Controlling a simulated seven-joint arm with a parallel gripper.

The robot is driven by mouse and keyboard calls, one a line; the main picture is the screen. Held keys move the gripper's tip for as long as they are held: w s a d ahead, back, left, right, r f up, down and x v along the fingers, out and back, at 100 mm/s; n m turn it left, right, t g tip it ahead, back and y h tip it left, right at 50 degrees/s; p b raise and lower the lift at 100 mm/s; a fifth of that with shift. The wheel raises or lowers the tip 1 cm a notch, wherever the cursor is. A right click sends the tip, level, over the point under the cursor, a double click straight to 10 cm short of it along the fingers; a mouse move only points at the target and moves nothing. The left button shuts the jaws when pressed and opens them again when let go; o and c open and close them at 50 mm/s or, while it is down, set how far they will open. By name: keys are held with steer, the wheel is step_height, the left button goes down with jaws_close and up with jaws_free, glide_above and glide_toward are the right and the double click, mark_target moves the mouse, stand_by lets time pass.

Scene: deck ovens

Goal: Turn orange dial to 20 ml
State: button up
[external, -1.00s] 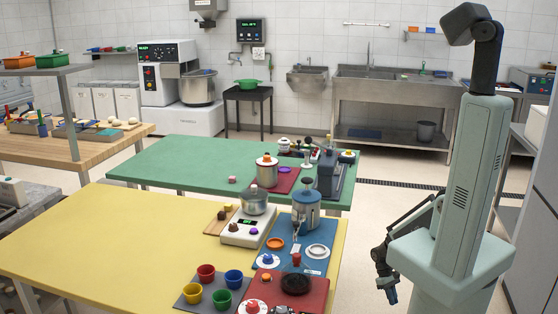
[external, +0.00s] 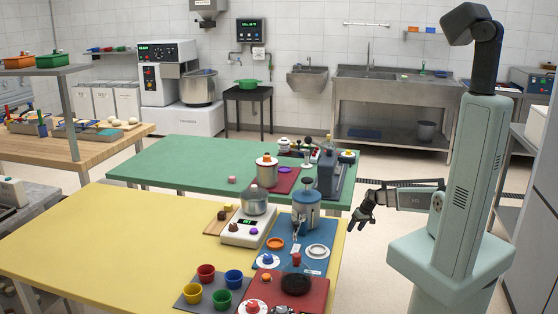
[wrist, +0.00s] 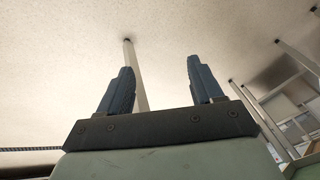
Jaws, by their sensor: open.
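My gripper (external: 361,224) hangs over the floor to the right of the tables, fingers pointing down. In the wrist view its two dark fingers (wrist: 155,85) are spread apart with nothing between them. An orange ring (external: 275,244) lies on the blue mat of the yellow table, left of a white ring. A white disc with a reddish-orange knob (external: 252,306) sits on the red mat at the front edge. I cannot tell which is the orange dial; no 20 ml mark is readable. My gripper is well away from both.
A blue-grey canister (external: 306,211) stands at the back of the blue mat. A white dial with a blue knob (external: 267,259) and a red knob (external: 296,259) are close by. Several coloured cups (external: 221,299) stand front left. The left of the yellow table (external: 110,245) is clear.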

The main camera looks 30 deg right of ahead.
steer(key=w+d+r+t+h, duration=0.1)
steer(key=w+d+r+t, duration=0.3)
steer(key=w+d+r, duration=0.8)
steer(key=w+d+r+t+h, duration=0.25)
steer(key=w+d+r, duration=0.65)
steer(key=d+r, duration=0.6)
steer(key=w+d+r+n+t, duration=0.15)
steer(key=w+r, duration=0.35)
steer(key=r, duration=0.9)
steer(key=w+a+r+n+g+y, duration=0.1)
steer(key=a+r+n+g+y, duration=0.15)
steer(key=a, duration=1.05)
steer(key=w+a+r+n+g+y, duration=0.15)
steer(key=a+n, duration=0.25)
steer(key=a, duration=0.9)
steer(key=w+a+r+n+g+y, duration=0.1)
steer(key=a+r+n, duration=0.2)
steer(key=a, duration=1)
steer(key=n+g+h, duration=0.4)
steer(key=n+g, duration=0.2)
steer(key=n, duration=0.2)
glide_toward(267, 156)
step_height(267, 156, down, 9)
steer(key=shift+w, duration=0.2)
